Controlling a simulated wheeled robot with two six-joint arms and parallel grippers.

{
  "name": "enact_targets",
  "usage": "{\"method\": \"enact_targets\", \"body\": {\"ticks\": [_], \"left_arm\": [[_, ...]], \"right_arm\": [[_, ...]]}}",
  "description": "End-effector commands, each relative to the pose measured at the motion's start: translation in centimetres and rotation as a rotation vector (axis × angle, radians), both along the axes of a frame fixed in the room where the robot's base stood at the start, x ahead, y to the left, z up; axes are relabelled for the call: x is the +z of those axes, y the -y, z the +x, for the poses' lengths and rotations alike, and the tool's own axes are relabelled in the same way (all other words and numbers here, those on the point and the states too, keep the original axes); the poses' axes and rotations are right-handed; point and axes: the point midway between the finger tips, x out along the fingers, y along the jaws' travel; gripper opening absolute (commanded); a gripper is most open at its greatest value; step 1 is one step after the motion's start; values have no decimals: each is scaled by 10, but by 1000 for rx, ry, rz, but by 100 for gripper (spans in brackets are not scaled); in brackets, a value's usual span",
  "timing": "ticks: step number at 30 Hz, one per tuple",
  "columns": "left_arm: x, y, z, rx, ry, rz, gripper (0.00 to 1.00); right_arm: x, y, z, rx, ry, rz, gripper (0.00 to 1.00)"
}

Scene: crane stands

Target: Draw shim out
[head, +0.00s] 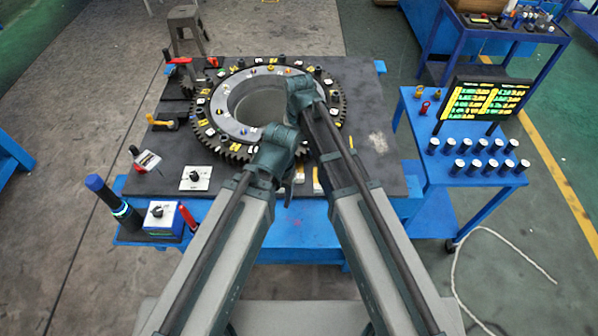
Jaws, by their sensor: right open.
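The toothed ring gear (201,118) lies flat on the dark plate, with small black, white and yellow pieces around its top. Two pale strips, possibly shims, show by the plate's front edge: one at the left (299,173) and one at the right (317,180). Their outline is partly hidden by my arms, and I cannot tell which is the shim. My right gripper (288,190) shows only as small dark parts low between the two arms, near these strips. It is open; its contact with anything is hidden. My left gripper is hidden behind my left arm.
The dark plate (375,150) rests on a blue table. A square white block (195,178), a blue-topped cylinder (110,197) and a blue box (160,218) are at the left. A blue cart (450,177) with several cylinders and a lit display (484,101) stands at the right.

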Motion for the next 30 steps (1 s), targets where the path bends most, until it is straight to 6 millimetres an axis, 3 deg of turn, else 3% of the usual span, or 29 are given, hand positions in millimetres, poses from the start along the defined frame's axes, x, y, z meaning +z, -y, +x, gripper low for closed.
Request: {"method": "enact_targets", "body": {"ticks": [11, 30], "left_arm": [[-15, 0, 0, -1, 0, 0, 62], [-99, 0, 0, -1, 0, 1, 62]], "right_arm": [[-15, 0, -1, 0, 0, 0, 72], [-99, 0, -1, 1, 0, 0, 72]]}}
